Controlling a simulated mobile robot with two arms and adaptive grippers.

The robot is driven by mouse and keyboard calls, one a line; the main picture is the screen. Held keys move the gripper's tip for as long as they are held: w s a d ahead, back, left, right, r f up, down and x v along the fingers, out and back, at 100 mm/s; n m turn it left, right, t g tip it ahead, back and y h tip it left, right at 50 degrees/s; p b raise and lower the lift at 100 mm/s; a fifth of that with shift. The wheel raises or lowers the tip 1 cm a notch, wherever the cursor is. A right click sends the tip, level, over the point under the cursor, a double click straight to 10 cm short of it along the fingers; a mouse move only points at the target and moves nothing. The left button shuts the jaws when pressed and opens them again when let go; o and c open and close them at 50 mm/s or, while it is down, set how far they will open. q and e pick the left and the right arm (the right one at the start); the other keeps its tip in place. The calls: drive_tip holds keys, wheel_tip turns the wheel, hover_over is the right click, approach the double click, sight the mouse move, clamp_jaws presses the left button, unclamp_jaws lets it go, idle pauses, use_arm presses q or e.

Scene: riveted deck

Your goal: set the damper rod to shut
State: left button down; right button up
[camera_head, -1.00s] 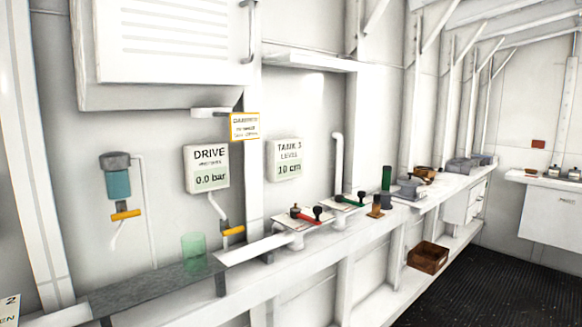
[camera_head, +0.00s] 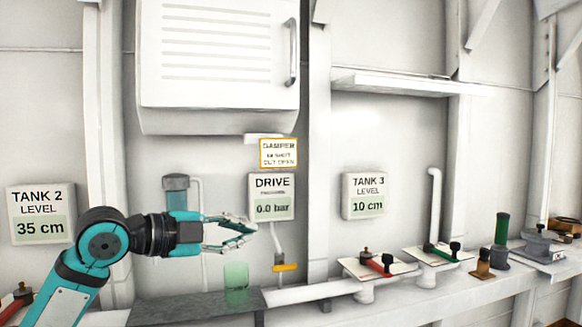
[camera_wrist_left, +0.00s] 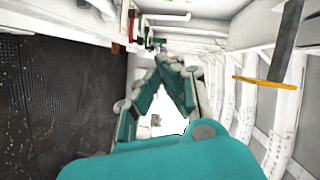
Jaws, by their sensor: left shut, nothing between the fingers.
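A sign reading DAMPER, in shut, out open (camera_head: 278,153) hangs on the wall under the white cabinet. A short white bar (camera_head: 263,138) sticks out just above the sign and may be the damper rod; how far in or out it stands I cannot tell. My left gripper (camera_head: 250,230) is shut and empty, in front of the wall below and left of the sign, apart from the bar. Its teal fingers also show close together in the left wrist view (camera_wrist_left: 172,62). My right gripper is not in view.
A white cabinet (camera_head: 218,65) hangs above. Drive (camera_head: 272,197) and Tank 3 (camera_head: 366,196) gauges are on the wall. A yellow-handled valve (camera_head: 285,267) and a green cup (camera_head: 236,283) are near the gripper. Red (camera_head: 379,266) and green levers (camera_head: 440,252) stand at right.

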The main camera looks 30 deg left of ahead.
sight(275, 164)
use_arm(q)
drive_tip(key=s+d+r+m+t+h, duration=0.1)
drive_tip(key=s+d+r+m, duration=0.1)
drive_tip(key=s+r+m, duration=0.3)
drive_tip(key=s+d+r+h, duration=0.1)
drive_tip(key=s+d+r, duration=0.25)
drive_tip(key=r, duration=0.45)
drive_tip(key=w+p, duration=0.5)
drive_tip(key=w, duration=0.2)
drive_tip(key=w+p, duration=0.3)
drive_tip(key=w, duration=0.1)
drive_tip(key=shift+d+f+p, duration=0.25)
drive_tip(key=shift+d+p, duration=0.1)
drive_tip(key=shift+w+a+f, duration=0.15)
drive_tip(key=shift+w+a, duration=0.1)
drive_tip(key=shift+a, duration=0.1)
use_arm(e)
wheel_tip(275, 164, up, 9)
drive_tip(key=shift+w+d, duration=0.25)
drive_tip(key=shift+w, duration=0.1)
use_arm(q)
drive_tip(key=shift+d, duration=0.1)
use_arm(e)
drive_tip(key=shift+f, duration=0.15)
